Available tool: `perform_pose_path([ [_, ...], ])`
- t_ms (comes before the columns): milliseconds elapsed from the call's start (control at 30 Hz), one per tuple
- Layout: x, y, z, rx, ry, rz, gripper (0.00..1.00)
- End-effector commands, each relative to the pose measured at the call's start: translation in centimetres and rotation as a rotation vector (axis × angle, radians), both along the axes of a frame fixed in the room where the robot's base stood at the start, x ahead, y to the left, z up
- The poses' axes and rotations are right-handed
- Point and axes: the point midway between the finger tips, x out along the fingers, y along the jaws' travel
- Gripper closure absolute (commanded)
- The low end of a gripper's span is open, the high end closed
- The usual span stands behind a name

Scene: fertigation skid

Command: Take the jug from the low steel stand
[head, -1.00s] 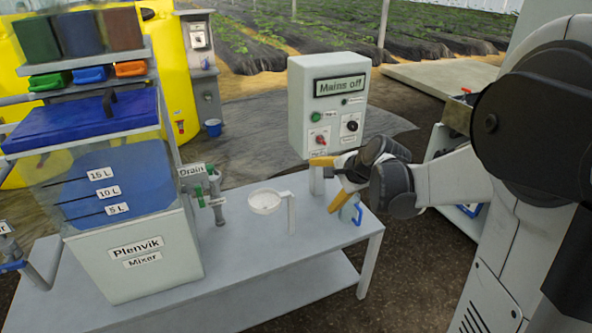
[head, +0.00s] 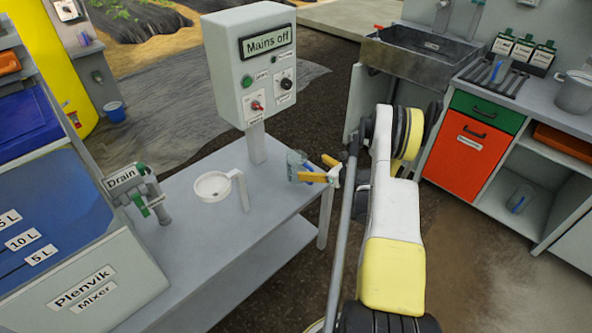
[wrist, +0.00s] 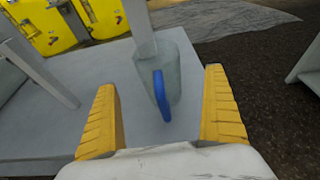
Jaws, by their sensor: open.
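The clear jug (head: 294,163) with a blue handle stands upright at the right end of the low steel stand (head: 190,262). My gripper (head: 312,168) is open at the jug's right, its yellow fingers pointing toward it. In the wrist view the jug (wrist: 172,62) is straight ahead. Its blue handle (wrist: 159,94) faces me and appears between the two spread fingers, with space on both sides. I cannot tell how far the fingertips reach past the handle. The fingers show no contact with the jug.
A control box (head: 258,62) on a post reads "Mains off", close behind the jug. A white strainer cup (head: 213,187) on a bracket stands left of it, beside the mixer tank (head: 88,280). Another jug (head: 520,199) sits in the right cabinet.

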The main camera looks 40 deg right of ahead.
Motion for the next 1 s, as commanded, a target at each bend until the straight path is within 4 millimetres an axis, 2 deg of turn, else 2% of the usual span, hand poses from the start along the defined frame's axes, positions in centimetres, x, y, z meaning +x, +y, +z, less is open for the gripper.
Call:
perform_pose_path([
  [167,2.4,0.4,-0.3,-0.001,0.000,0.005,0.00],
  [233,3.6,0.4,-1.3,-0.002,0.000,0.005,0.00],
  [467,5.7,0.7,-1.9,-0.003,0.001,0.004,0.00],
  [700,9.2,1.1,-3.0,-0.004,0.002,0.005,0.00],
  [800,10.0,1.1,-3.0,-0.003,0.001,0.003,0.00],
  [967,9.9,1.1,-2.8,-0.003,0.001,0.002,0.00],
  [1000,9.9,1.1,-2.8,-0.003,0.001,0.002,0.06],
])
